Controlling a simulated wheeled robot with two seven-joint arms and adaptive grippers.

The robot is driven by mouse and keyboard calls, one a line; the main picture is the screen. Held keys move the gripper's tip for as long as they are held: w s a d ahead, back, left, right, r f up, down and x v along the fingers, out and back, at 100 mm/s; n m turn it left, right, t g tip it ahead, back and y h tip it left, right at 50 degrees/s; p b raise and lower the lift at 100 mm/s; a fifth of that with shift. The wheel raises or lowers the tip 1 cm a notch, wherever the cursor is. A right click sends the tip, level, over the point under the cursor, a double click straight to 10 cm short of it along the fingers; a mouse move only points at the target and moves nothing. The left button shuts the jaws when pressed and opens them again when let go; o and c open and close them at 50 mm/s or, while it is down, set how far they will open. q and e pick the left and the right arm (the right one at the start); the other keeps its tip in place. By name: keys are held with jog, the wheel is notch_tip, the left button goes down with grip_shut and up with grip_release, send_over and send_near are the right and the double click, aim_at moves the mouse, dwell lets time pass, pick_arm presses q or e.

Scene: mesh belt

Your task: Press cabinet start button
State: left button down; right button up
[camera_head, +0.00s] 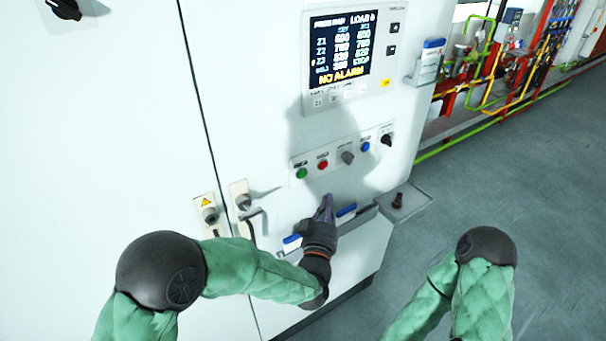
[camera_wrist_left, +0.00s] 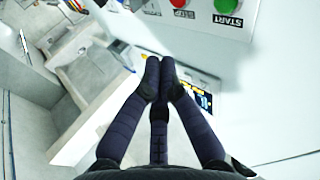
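The green start button (camera_head: 302,173) is at the left end of the button strip (camera_head: 334,161) on the white cabinet front. In the left wrist view the green button (camera_wrist_left: 228,5), labelled START, is at the top edge, partly cut off. My left gripper (camera_head: 326,203) is below and a little right of it, apart from it, with fingers pointing up. In the left wrist view its fingertips (camera_wrist_left: 160,66) are together with nothing seen between them. My right arm shows at the lower right, but its gripper is out of view.
A red button (camera_head: 323,165), a grey knob (camera_head: 347,157), a blue button (camera_head: 365,147) and a black switch (camera_head: 387,140) sit along the strip. A display (camera_head: 341,48) is above. A ledge with blue-and-white items (camera_head: 346,210) runs below. Handles (camera_head: 243,202) are at left.

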aim_at(302, 174)
pick_arm(q)
jog(key=w+a, duration=0.5)
jog(key=w, duration=0.2)
jog(key=shift+b, duration=0.45)
jog(key=shift+a, duration=0.1)
dwell(1.2)
jog(key=shift+w+a+b, duration=0.25)
jog(key=shift+w+b, duration=0.1)
jog(key=shift+b, duration=0.15)
